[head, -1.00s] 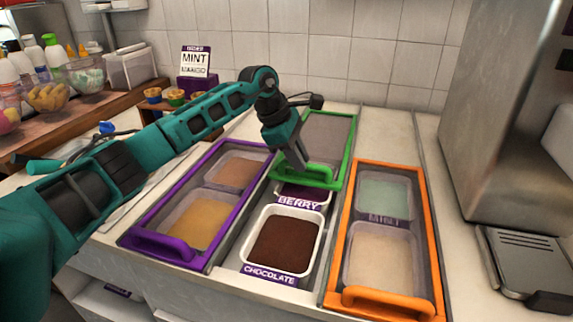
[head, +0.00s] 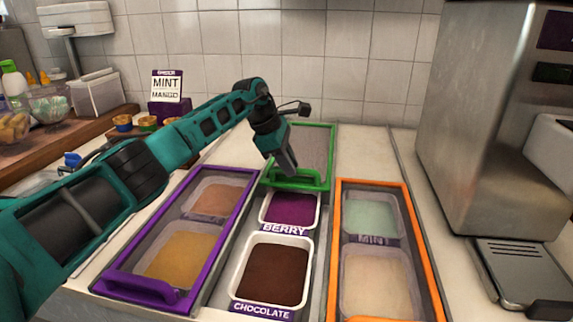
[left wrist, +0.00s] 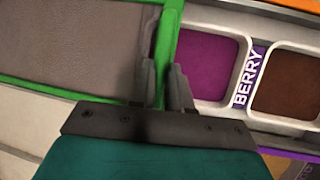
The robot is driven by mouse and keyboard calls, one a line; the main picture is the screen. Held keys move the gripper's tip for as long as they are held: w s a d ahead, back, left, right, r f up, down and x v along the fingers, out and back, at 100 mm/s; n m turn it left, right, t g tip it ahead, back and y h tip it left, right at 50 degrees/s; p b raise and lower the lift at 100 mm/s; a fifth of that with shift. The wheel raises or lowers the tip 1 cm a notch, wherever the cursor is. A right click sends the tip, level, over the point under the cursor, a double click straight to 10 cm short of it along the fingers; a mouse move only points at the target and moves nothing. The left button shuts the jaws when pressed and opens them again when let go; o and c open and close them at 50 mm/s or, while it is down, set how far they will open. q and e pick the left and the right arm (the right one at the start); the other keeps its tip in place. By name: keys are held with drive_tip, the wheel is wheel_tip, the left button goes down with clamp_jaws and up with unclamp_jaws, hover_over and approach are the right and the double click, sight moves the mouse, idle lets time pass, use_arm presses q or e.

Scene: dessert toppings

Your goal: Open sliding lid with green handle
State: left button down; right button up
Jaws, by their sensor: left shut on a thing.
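The green-framed sliding lid (head: 330,150) is at the back of the middle column, with its green handle (head: 312,181) at the near end. My left gripper (head: 288,168) is shut on the green handle; in the left wrist view its fingers (left wrist: 164,88) close on the green bar (left wrist: 168,45). In front of the lid, the purple berry tub (head: 290,209) and the dark brown chocolate tub (head: 273,275) lie uncovered. My right gripper is not in view.
A purple-framed lid (head: 150,285) covers tubs on the left, and an orange-framed lid (head: 422,250) covers tubs on the right. A steel machine (head: 480,110) stands at the right. A mint and mango sign (head: 167,86) stands at the back left.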

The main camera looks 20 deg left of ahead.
use_arm(q)
drive_tip(key=c, duration=1.1)
unclamp_jaws()
drive_tip(key=p+v, duration=0.1)
drive_tip(key=v, duration=1.2)
